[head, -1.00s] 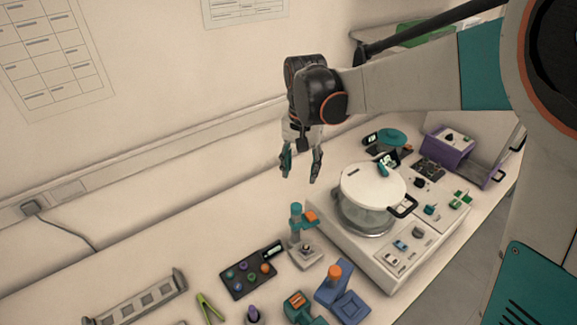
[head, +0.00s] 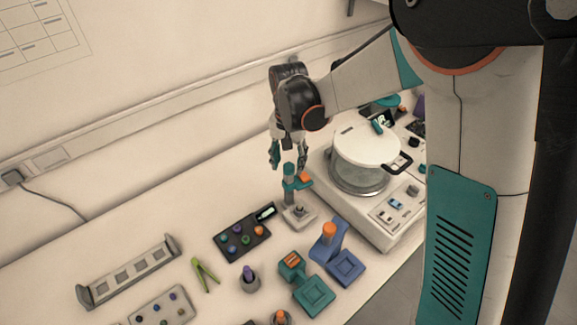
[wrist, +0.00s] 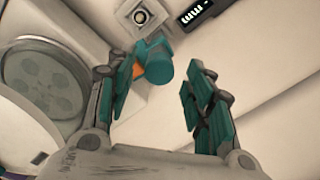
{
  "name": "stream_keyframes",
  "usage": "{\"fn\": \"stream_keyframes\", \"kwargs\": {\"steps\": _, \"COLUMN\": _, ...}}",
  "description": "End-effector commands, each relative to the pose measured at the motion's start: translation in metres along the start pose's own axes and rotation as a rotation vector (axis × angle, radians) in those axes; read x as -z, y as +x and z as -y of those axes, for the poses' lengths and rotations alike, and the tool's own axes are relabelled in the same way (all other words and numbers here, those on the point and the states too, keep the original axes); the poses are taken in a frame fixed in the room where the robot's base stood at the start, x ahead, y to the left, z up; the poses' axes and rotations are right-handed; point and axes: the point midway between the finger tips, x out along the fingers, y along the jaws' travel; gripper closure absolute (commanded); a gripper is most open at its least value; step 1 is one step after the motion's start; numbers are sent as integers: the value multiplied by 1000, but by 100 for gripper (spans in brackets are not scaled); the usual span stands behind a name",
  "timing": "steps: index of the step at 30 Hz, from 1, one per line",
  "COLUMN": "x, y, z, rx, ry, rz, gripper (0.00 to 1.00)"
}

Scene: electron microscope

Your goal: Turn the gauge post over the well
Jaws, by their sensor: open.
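The gauge post (head: 290,184) is a teal upright with an orange piece (head: 304,177) jutting from its upper part to the right in the head view. My gripper (head: 288,158) is open and empty, just above the post, fingers pointing down. It also shows in the wrist view (wrist: 157,85). I see no clear contact.
A white-lidded glass chamber (head: 366,145) on a control console stands close to the right. A dark tray of coloured knobs (head: 243,233) lies left of the base. A blue stand (head: 332,245) and a teal stand (head: 304,284) stand in front. The bench behind left is clear.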

Motion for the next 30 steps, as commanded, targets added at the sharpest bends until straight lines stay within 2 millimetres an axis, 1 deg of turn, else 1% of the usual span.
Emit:
{"fn": "stream_keyframes", "kwargs": {"steps": 1, "x": 0, "y": 6, "z": 0, "rx": 0, "ry": 0, "rz": 0, "gripper": 52}}
{"fn": "stream_keyframes", "kwargs": {"steps": 5, "x": 0, "y": 12, "z": 0, "rx": 0, "ry": 0, "rz": 0, "gripper": 52}}
{"fn": "stream_keyframes", "kwargs": {"steps": 14, "x": 0, "y": 13, "z": 0, "rx": 0, "ry": 0, "rz": 0, "gripper": 52}}
{"fn": "stream_keyframes", "kwargs": {"steps": 15, "x": 0, "y": 13, "z": 0, "rx": 0, "ry": 0, "rz": 0, "gripper": 61}}
{"fn": "stream_keyframes", "kwargs": {"steps": 17, "x": 0, "y": 13, "z": 0, "rx": 0, "ry": 0, "rz": 0, "gripper": 75}}
{"fn": "stream_keyframes", "kwargs": {"steps": 18, "x": 0, "y": 13, "z": 0, "rx": 0, "ry": 0, "rz": 0, "gripper": 84}}
{"fn": "stream_keyframes", "kwargs": {"steps": 20, "x": 0, "y": 13, "z": 0, "rx": 0, "ry": 0, "rz": 0, "gripper": 97}}
{"fn": "stream_keyframes", "kwargs": {"steps": 21, "x": 0, "y": 13, "z": 0, "rx": 0, "ry": 0, "rz": 0, "gripper": 100}}
{"fn": "stream_keyframes", "kwargs": {"steps": 30, "x": 0, "y": 13, "z": 0, "rx": 0, "ry": 24, "rz": 0, "gripper": 100}}
